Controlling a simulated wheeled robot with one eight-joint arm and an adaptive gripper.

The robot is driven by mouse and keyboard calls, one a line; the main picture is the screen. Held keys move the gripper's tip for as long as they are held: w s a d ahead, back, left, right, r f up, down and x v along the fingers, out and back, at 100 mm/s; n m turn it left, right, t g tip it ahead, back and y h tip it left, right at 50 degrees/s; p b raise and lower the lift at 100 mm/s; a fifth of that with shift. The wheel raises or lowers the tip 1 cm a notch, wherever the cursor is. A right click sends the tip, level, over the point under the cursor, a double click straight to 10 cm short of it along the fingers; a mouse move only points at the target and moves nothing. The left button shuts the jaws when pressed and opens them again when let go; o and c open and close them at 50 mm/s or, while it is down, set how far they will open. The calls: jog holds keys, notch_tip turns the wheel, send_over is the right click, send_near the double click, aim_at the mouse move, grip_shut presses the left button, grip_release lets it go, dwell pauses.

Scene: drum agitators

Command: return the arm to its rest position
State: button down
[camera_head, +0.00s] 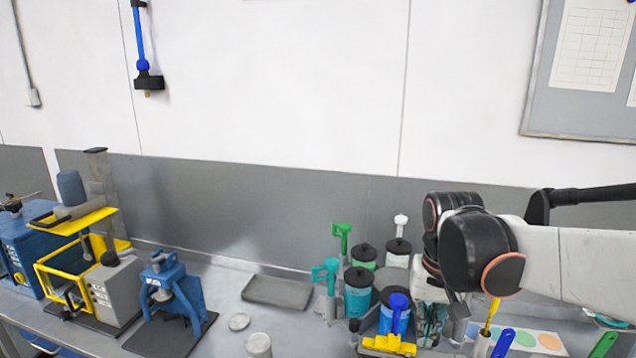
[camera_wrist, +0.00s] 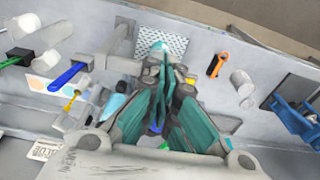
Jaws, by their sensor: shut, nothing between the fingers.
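My arm (camera_head: 580,262) reaches in from the right edge of the head view, white with black and orange-ringed joints. It hangs over the right part of the workbench. My gripper (camera_wrist: 168,70) points down among the items there, its teal fingers shut together with nothing held. In the head view the gripper (camera_head: 430,318) is small and partly hidden by the arm joints and nearby jars. Whether the fingers touch anything cannot be told.
Close to my gripper stand jars with black lids (camera_head: 358,290) and a yellow-and-blue tool (camera_head: 390,335). A grey tray (camera_head: 278,292) lies to the left. A blue press (camera_head: 170,290) and a yellow-framed machine (camera_head: 85,260) stand farther left. The bench between them is partly clear.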

jog(key=s+f+n+t+b, duration=0.1)
jog(key=s+f+t+b, duration=0.1)
jog(key=f+b, duration=0.6)
jog(key=s+f+t+b, duration=0.2)
jog(key=s+f+b, duration=0.3)
jog(key=f+b, duration=0.4)
jog(key=s+f+n+t+b, duration=0.1)
jog(key=s+f+b, duration=0.3)
jog(key=f+b, duration=0.5)
jog(key=shift+s+f+n+t, duration=0.2)
jog(key=shift+s+n+t, duration=0.1)
jog(key=shift+t, duration=0.4)
